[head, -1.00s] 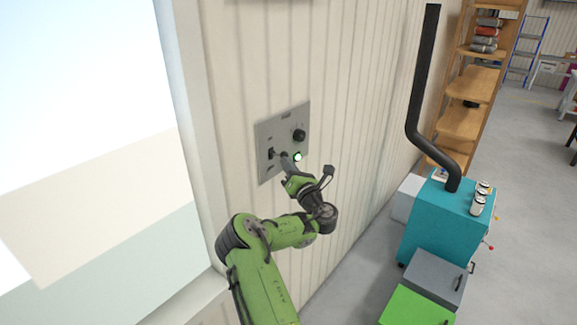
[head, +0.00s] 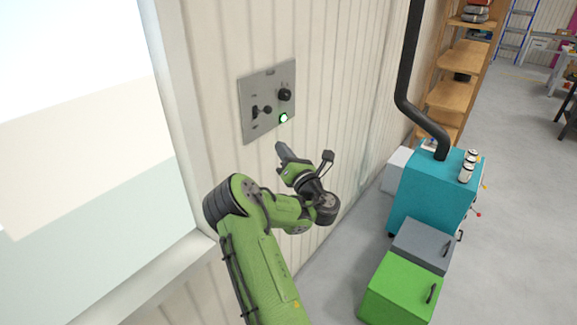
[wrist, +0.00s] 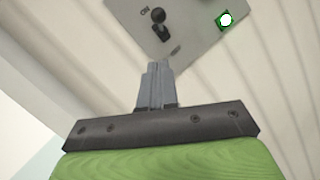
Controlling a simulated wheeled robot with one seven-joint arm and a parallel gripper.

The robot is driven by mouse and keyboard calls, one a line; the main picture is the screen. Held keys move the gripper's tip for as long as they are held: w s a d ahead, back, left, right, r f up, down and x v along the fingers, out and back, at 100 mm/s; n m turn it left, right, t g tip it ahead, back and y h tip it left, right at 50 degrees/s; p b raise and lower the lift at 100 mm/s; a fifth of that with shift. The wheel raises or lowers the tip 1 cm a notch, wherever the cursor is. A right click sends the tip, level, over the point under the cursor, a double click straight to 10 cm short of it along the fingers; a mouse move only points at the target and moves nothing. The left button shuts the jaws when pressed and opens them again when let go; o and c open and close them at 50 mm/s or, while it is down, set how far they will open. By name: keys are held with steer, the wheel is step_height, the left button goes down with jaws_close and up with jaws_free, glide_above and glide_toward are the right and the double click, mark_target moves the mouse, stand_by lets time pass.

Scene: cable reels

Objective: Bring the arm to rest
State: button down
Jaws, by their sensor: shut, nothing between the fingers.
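My gripper (head: 281,149) is on the end of my green arm, in front of the ribbed wall and just below a grey control panel (head: 247,102). In the wrist view my gripper (wrist: 156,68) shows its grey fingers together, with nothing between them. The fingers are apart from the panel (wrist: 190,45), whose lower part fills the top of that view. My arm is bent at the elbow and reaches up toward the wall.
The panel carries a black toggle switch (head: 261,110), a black knob (head: 285,94) and a lit green light (head: 283,118). A window is at left. A teal machine (head: 425,205) with a black pipe (head: 409,80), a grey box (head: 425,243) and a green box (head: 400,290) stand at right. Open floor lies beyond.

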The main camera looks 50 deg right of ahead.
steer(key=v, duration=0.3)
steer(key=shift+r, duration=0.25)
